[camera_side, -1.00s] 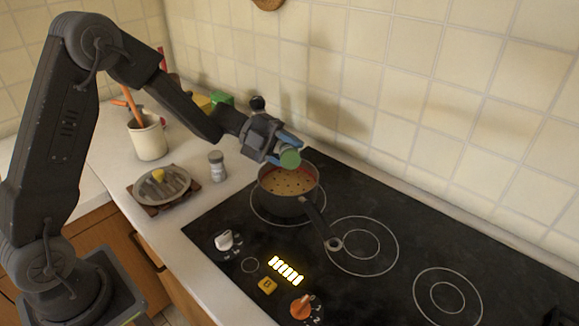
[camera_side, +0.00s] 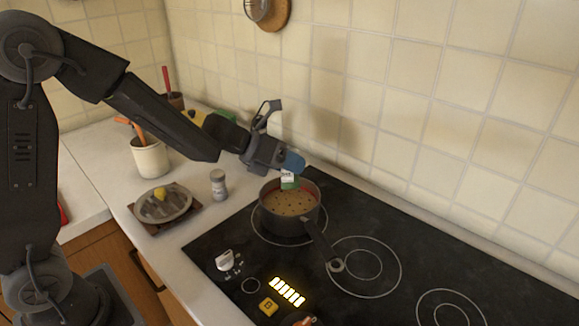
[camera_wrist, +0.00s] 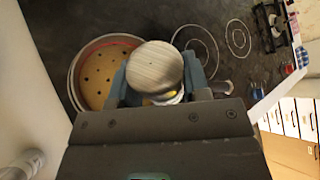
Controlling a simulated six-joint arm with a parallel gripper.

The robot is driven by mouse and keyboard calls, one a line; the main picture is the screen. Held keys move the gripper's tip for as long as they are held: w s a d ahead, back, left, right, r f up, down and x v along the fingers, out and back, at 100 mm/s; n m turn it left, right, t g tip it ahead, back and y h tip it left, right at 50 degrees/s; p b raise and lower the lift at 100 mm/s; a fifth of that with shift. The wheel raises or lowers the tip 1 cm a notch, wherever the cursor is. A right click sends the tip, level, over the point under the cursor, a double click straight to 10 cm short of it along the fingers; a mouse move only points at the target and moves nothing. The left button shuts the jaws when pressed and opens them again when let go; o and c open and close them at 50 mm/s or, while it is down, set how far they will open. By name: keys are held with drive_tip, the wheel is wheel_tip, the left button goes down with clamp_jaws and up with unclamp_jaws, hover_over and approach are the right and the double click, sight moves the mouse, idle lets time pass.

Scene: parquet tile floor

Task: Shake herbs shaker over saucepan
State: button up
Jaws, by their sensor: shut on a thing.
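My gripper (camera_side: 291,163) is shut on the herbs shaker (camera_side: 288,179), whose white label and green end show below the blue fingers in the side view. The shaker is upside down, green end lowest, just above the saucepan (camera_side: 283,224). In the wrist view my gripper's fingers (camera_wrist: 156,88) flank the shaker's round pale end (camera_wrist: 153,66). The saucepan (camera_wrist: 78,62) lies below and to the left there. It holds a yellowish-orange food with dark specks. The saucepan sits on the back-left burner, its handle pointing to the front right.
The black cooktop (camera_side: 390,225) is otherwise free of pots. A small grey-capped shaker (camera_side: 218,186) stands on the counter left of it, near a plate (camera_side: 150,213) with a yellow piece. A utensil crock (camera_side: 150,158) stands behind. The tiled wall (camera_side: 420,100) is close behind the saucepan.

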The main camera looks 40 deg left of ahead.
drive_tip(key=m+t+y, duration=0.1)
drive_tip(key=w+a+m+t, duration=0.1)
drive_tip(key=m+t+y, duration=0.1)
drive_tip(key=m, duration=0.1)
drive_tip(key=shift+w+a+r+t+y, duration=0.15)
drive_tip(key=shift+r+t+y, duration=0.15)
drive_tip(key=shift+t, duration=0.1)
idle(0.4)
